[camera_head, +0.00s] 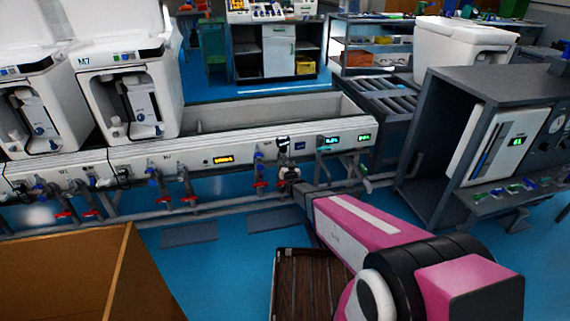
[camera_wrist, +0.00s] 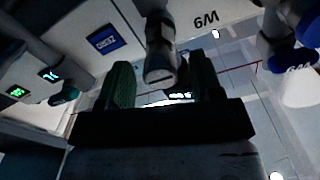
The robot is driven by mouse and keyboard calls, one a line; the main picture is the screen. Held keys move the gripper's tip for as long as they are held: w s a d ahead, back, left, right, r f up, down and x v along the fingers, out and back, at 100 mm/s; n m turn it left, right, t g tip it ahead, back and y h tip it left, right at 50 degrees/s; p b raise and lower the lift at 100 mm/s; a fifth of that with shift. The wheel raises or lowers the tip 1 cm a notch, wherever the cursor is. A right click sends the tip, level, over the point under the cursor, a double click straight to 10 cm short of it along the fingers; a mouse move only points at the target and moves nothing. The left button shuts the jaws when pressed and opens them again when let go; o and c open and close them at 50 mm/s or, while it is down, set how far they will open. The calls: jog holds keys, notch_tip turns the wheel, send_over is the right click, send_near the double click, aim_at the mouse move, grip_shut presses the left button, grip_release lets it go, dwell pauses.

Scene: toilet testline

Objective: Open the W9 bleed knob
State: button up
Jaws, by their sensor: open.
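My gripper (camera_head: 289,181) is at the front of the white test bench, partly hidden by my pink arm in the head view. In the wrist view its two dark green fingers (camera_wrist: 163,85) are open. A grey cylindrical fitting (camera_wrist: 160,62) with a dark slot in its end shows between them, with gaps visible on both sides. Whether this is the bleed knob I cannot tell for sure. An upside-down W9 label (camera_wrist: 206,20) is on the white panel right beside it. Contact between fingers and fitting is not visible.
Blue-capped fittings (camera_wrist: 280,58) are at the right in the wrist view. A blue sign (camera_wrist: 104,40) and green displays (camera_wrist: 32,84) are at the left. Red-handled valves (camera_head: 260,184) hang below the bench. A brown box (camera_head: 70,275) stands at the front left.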

jog(key=shift+x, duration=1)
jog(key=c, duration=0.9)
